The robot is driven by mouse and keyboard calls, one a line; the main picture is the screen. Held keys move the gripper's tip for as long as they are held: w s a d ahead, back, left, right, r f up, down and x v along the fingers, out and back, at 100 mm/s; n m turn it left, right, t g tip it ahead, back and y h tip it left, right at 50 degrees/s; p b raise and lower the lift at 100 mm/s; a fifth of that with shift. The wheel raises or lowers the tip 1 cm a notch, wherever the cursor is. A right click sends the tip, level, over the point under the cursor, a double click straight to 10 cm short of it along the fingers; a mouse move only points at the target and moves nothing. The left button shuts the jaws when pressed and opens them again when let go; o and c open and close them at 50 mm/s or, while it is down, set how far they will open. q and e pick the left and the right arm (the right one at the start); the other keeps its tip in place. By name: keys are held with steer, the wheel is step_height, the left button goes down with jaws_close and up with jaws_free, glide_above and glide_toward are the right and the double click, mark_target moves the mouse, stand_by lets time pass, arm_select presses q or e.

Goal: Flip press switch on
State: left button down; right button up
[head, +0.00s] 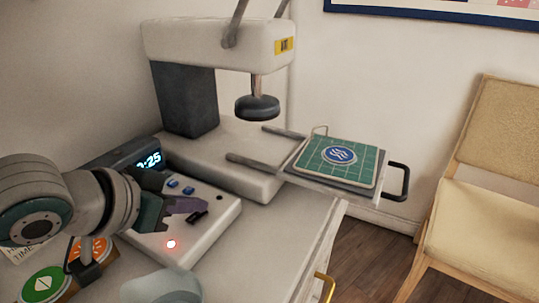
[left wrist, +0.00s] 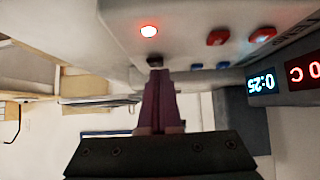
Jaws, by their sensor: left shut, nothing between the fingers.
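The white press (head: 205,45) stands at the back, with a round dark head (head: 257,107) hanging from its arm. Its pale control box (head: 150,248) sits in front on the cabinet top. The box carries a small black switch (head: 197,217) and a lit red lamp (head: 171,244). The switch (left wrist: 155,61) and the lamp (left wrist: 149,31) also show in the left wrist view. My left gripper (head: 200,205) is shut and empty, its purple fingertips (left wrist: 157,73) right beside the switch. I cannot tell whether they touch it. My right gripper is not in view.
A pulled-out tray (head: 393,198) with a black handle holds a green gridded piece (head: 362,172) bearing a blue round emblem. Blue buttons (head: 180,187) and a lit display (head: 149,161) are close to my left gripper. A chair (head: 490,200) stands at the right.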

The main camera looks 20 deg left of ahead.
arm_select(q)
steer(key=shift+w, duration=0.1)
steer(key=shift+w+r, duration=0.15)
steer(key=shift+w, duration=0.6)
steer(key=shift+r+p, duration=0.35)
steer(key=shift+p, duration=0.15)
steer(key=r+p, duration=0.4)
steer(key=shift+w+r+p, duration=0.15)
steer(key=shift+w+p, duration=0.1)
steer(key=shift+p, duration=0.1)
step_height(320, 180, up, 6)
steer(key=p, duration=0.2)
glide_above(181, 234)
steer(key=shift+s+a+r, duration=0.1)
steer(key=shift+s+r, duration=0.3)
steer(key=shift+r, duration=0.05)
